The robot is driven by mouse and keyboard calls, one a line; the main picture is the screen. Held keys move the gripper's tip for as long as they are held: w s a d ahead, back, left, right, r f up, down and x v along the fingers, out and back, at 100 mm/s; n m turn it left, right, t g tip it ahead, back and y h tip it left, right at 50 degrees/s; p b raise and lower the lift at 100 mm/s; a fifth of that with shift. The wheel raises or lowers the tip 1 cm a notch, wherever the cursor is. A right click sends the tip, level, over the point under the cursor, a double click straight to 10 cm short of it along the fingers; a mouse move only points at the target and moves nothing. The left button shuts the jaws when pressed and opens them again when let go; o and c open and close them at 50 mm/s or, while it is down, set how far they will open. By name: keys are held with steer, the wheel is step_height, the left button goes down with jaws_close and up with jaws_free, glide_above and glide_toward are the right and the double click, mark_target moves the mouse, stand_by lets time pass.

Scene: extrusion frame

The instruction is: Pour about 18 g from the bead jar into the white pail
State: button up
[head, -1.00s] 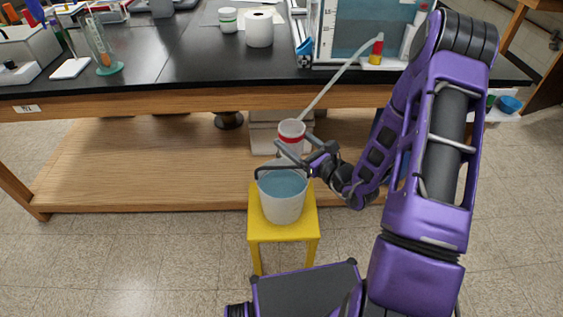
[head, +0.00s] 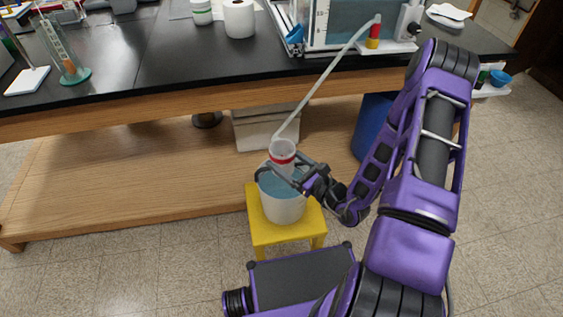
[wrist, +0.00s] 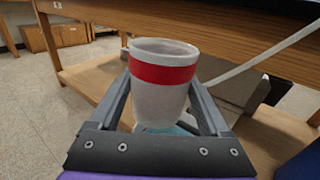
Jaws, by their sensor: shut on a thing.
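The bead jar (head: 282,153), a pale cup with a red band, is held upright between the fingers of my gripper (head: 280,169). In the wrist view the jar (wrist: 161,105) fills the space between both fingers of my gripper (wrist: 160,84); its contents cannot be seen. The white pail (head: 283,208) stands on a yellow stool (head: 262,236). The jar is above the pail's mouth, covering part of it in the head view. The pail's inside looks bluish; what lies in it cannot be told.
A pale hose (head: 325,75) slopes from the bench-top tank (head: 352,22) down to behind the jar. The black bench (head: 170,60) is behind, with a wooden lower shelf (head: 130,175). A blue bin (head: 372,125) stands right of the pail, behind my arm.

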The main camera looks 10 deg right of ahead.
steer(key=s+a+f+y+b, duration=0.1)
steer(key=s+a+f, duration=0.2)
steer(key=f, duration=0.6)
steer(key=shift+a+f+n, duration=0.15)
steer(key=shift+f+n, duration=0.2)
steer(key=shift+n, duration=0.05)
steer(key=shift+w+r, duration=0.1)
